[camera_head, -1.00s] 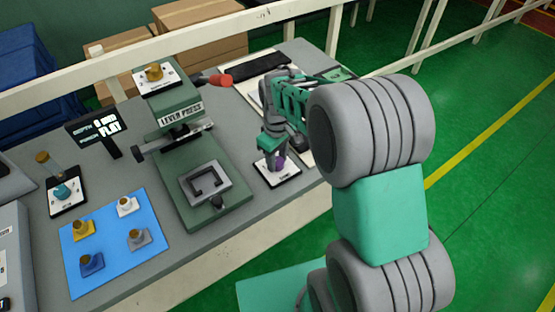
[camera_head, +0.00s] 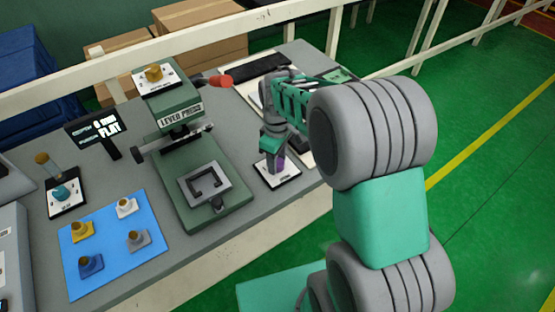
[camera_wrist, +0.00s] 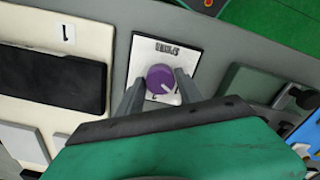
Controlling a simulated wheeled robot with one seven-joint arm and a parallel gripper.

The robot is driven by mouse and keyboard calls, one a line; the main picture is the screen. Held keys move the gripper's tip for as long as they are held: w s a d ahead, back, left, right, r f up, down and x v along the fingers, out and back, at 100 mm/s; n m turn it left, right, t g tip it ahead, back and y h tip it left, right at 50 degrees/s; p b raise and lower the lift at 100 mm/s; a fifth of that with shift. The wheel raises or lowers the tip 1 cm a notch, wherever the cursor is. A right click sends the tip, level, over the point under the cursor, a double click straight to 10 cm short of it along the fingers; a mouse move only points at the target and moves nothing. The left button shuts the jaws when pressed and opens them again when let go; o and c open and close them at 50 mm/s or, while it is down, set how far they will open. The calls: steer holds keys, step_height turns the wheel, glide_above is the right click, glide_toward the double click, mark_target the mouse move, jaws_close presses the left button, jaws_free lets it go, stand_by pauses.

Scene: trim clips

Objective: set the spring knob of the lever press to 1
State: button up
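A purple round knob (camera_wrist: 160,78) sits on a white plate (camera_wrist: 182,50) beside the lever press. Its white pointer line points to the lower right in the wrist view. The plate's lettering is upside down and too small to read surely. My gripper (camera_wrist: 160,82) has its two fingers apart on either side of the knob, with no clear contact. In the head view my gripper (camera_head: 272,154) is just above that plate (camera_head: 277,178), and the purple knob (camera_head: 280,163) is partly hidden. The green lever press (camera_head: 197,150) stands to its left.
A brass knob (camera_head: 154,73) tops the press, and a red-ended lever (camera_head: 219,81) sticks out towards my arm. A teal knob (camera_head: 62,192), a display (camera_head: 95,131) and a blue mat (camera_head: 112,250) with several small parts lie further left.

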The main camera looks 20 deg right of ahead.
steer(key=o, duration=0.3)
step_height(320, 180, up, 8)
steer(key=shift+f+b, duration=0.1)
steer(key=shift+b, duration=0.5)
